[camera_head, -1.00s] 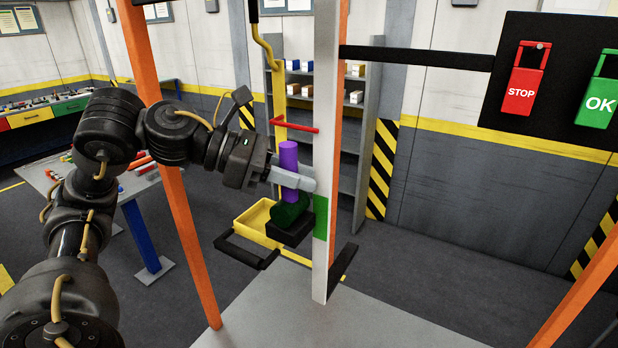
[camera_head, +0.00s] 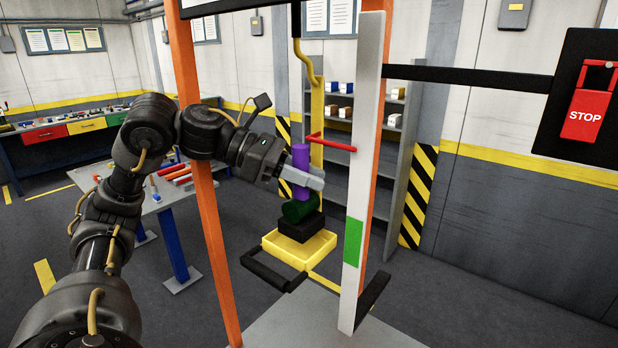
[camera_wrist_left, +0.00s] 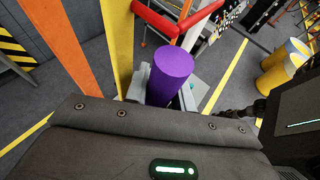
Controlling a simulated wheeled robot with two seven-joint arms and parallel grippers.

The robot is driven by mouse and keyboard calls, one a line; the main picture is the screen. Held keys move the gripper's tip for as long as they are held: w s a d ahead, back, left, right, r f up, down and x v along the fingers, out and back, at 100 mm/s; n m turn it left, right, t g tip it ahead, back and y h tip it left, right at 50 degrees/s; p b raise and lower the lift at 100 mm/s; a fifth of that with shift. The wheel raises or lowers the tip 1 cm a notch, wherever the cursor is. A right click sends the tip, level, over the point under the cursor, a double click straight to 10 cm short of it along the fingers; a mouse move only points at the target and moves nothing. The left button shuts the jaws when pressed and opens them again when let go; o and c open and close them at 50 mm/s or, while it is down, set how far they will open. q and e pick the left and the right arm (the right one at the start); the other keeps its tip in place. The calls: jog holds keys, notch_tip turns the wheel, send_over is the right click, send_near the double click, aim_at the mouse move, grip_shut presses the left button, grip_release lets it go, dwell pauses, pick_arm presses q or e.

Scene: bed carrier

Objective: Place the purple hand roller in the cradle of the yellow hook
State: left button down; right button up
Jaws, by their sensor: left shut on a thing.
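The purple hand roller (camera_head: 301,158) stands upright in my left gripper (camera_head: 304,178), which is shut on its purple shaft. A dark green cylinder (camera_head: 299,209) and a black block (camera_head: 305,229) are directly below the shaft. The yellow hook (camera_head: 317,100) hangs behind, with a shallow yellow tray-like cradle (camera_head: 287,252) at its lower end. The black block appears over the cradle; whether it touches is unclear. In the left wrist view the roller's purple top (camera_wrist_left: 172,66) shows between the fingers; its lower end is hidden. My right gripper is out of view.
A white post (camera_head: 364,170) with a red rod (camera_head: 332,143) stands just right of the gripper. An orange post (camera_head: 200,190) stands beside my left arm. A black bar handle (camera_head: 272,272) projects in front of the cradle. Shelves (camera_head: 340,118) stand behind.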

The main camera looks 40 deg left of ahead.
aim_at(307, 198)
pick_arm(q)
notch_tip(307, 198, down, 2)
jog(key=shift+a+f+b, duration=0.1)
jog(key=shift+b, duration=0.45)
jog(key=shift+f+b, duration=0.45)
jog(key=shift+f, duration=0.2)
jog(key=shift+r, duration=0.1)
jog(key=c, duration=1.6)
grip_release()
jog(key=shift+f, duration=0.3)
jog(key=shift+o, duration=0.7)
jog(key=shift+s+r, duration=0.1)
